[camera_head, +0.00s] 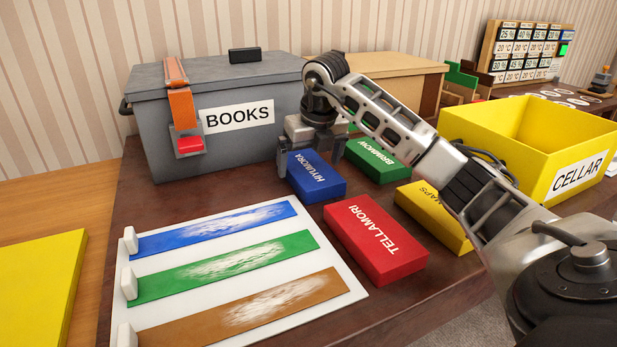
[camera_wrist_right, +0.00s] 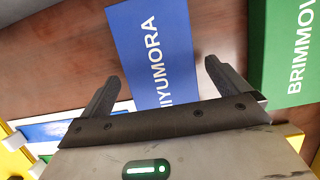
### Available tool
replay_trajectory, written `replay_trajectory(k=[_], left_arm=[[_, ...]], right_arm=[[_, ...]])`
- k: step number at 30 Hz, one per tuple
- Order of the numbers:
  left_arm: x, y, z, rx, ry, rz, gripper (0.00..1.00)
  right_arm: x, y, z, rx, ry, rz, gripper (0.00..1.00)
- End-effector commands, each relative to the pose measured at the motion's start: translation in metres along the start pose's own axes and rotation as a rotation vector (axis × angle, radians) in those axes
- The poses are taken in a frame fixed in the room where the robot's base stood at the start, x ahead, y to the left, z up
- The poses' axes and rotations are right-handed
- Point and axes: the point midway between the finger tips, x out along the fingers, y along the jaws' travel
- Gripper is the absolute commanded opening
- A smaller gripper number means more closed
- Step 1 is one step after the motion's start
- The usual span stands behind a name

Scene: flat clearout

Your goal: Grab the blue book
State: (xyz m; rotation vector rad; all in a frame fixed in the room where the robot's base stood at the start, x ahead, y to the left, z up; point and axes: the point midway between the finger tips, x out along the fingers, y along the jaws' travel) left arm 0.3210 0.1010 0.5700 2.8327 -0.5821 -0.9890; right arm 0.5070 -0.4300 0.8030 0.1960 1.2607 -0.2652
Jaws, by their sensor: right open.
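The blue book (camera_head: 316,178), labelled HIYUMORA, lies flat on the dark table in front of the grey box. It also shows in the right wrist view (camera_wrist_right: 155,45), ahead of and between the fingers. My right gripper (camera_head: 318,148) is over the far end of the blue book, fingers pointing down. In the right wrist view the right gripper (camera_wrist_right: 160,85) is open, with nothing held between its two fingers. Whether a finger touches the book cannot be told. My left gripper is not in view.
A green book (camera_head: 376,160) lies close to the right, a red book (camera_head: 375,240) in front and a yellow book (camera_head: 435,212) further right. The closed grey BOOKS box (camera_head: 165,120) stands behind left. A yellow CELLAR crate (camera_head: 500,150) is at right. A striped white board (camera_head: 215,240) lies front left.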

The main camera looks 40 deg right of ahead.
Motion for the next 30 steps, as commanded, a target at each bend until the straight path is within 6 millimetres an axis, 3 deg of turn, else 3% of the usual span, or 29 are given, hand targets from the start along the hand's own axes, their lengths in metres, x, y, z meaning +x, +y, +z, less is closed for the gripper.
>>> replay_trajectory(k=[3,10,15,16,25,30], left_arm=[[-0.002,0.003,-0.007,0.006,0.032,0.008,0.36],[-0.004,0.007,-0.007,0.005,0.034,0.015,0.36],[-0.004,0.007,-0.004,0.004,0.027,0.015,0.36],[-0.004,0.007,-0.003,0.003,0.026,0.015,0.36],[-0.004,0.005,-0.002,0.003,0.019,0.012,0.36],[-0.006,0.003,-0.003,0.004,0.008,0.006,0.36]], right_arm=[[0.015,0.000,-0.001,0.000,0.001,0.000,1.00],[0.015,0.000,0.000,-0.001,-0.001,0.000,0.97],[0.015,0.000,0.000,-0.001,-0.001,0.000,0.50],[0.015,0.000,0.000,-0.001,-0.001,0.000,0.48],[0.012,0.000,0.001,0.000,-0.003,0.001,0.48],[-0.002,0.000,0.006,0.000,-0.006,0.002,0.48]])
